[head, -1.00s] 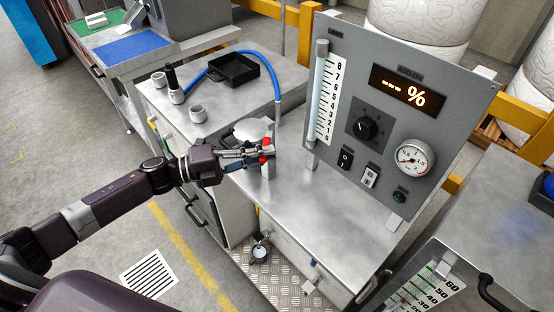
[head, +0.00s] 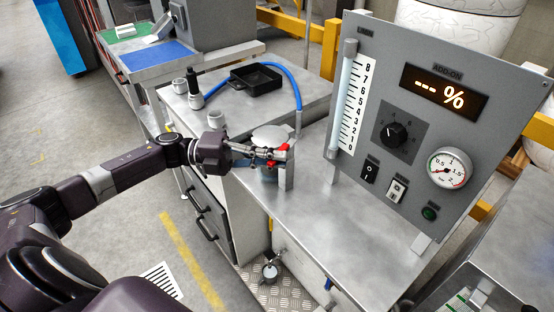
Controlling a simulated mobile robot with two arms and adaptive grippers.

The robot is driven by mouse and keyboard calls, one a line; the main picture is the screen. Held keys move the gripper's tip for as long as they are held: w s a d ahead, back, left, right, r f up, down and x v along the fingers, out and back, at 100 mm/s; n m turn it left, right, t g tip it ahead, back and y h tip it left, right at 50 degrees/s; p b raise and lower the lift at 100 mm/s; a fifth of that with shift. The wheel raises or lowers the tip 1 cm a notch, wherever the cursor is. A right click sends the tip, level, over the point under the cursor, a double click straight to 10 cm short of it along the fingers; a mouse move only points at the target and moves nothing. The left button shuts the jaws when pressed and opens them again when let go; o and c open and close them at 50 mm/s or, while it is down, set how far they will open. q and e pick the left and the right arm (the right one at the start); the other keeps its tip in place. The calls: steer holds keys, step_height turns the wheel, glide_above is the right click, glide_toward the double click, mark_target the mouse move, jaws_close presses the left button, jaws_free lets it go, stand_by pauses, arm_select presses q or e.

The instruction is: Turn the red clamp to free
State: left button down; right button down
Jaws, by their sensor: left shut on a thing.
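The red clamp (head: 284,148) shows as small red parts at the side of a metal post on the bench, just beside a round pale lid or disc (head: 270,136). My left gripper (head: 277,153) reaches in from the left and is shut on the red clamp. Its fingers cover much of the clamp, so the clamp's exact turn is hard to tell. A glass-like vessel (head: 264,169) shows partly below the fingers. My right gripper is not in view.
A grey panel (head: 375,95) with a scale, a "--- %" display, a knob and a pressure gauge (head: 450,168) stands to the right. A black tray (head: 256,79), a blue hose (head: 287,72) and small cups sit behind. The bench front (head: 315,205) is clear.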

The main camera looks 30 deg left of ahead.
arm_select(q)
steer(key=c, duration=2)
jaws_free()
steer(key=shift+c, duration=0.2)
steer(key=shift+a, duration=0.1)
steer(key=v, duration=1.2)
steer(key=shift+f, duration=0.1)
steer(key=shift+c, duration=0.4)
